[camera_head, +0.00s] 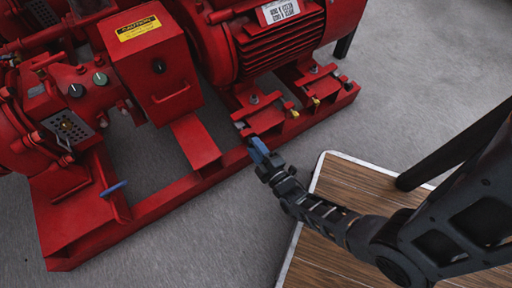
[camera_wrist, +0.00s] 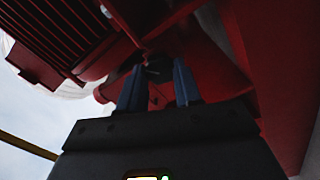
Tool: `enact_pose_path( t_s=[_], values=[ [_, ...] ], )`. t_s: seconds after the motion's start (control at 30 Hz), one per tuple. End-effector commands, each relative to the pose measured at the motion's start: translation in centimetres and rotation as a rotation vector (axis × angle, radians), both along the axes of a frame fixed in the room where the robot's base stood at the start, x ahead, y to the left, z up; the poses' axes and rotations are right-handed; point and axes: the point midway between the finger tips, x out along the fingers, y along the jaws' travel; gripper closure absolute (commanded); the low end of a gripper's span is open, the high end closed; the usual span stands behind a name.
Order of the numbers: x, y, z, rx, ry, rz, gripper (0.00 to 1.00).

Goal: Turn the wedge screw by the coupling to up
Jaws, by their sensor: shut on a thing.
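My gripper (camera_head: 259,150) reaches in from the lower right to the front rail of the red pump base, below the motor end by the coupling guard. Its blue fingers are at the rail. In the wrist view my gripper (camera_wrist: 158,78) has a finger on each side of a small dark part, the wedge screw (camera_wrist: 154,72), and is shut on it. In the head view the fingers hide the screw. How far the screw is turned cannot be told. The red coupling guard (camera_head: 160,68) with a yellow caution label stands up and left of the gripper.
The red motor (camera_head: 275,40) sits above the rail. Small brass-coloured parts (camera_head: 294,113) lie along the rail to the right. A blue lever (camera_head: 113,188) sticks out at the left. A wooden platform (camera_head: 325,245) is below my arm. Grey floor (camera_head: 200,240) lies open in front.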

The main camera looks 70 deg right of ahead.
Motion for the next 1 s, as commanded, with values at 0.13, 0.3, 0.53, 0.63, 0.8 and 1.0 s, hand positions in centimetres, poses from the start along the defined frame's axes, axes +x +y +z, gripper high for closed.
enact_pose_path(
  t_s=[0.13, 0.3, 0.53, 0.63, 0.8, 1.0],
  values=[
    [-0.08, 0.03, -0.06, 0.115, -0.075, 0.0, 0.97],
    [-0.08, 0.04, -0.06, 0.249, -0.165, 0.001, 0.97],
    [-0.11, 0.01, -0.05, 0.429, -0.286, 0.001, 0.97],
    [-0.14, -0.03, -0.05, 0.509, -0.34, -0.001, 0.97],
    [-0.14, -0.01, -0.05, 0.643, -0.43, 0.0, 0.97],
    [-0.17, -0.06, -0.05, 0.799, -0.535, -0.001, 0.97]
  ],
)
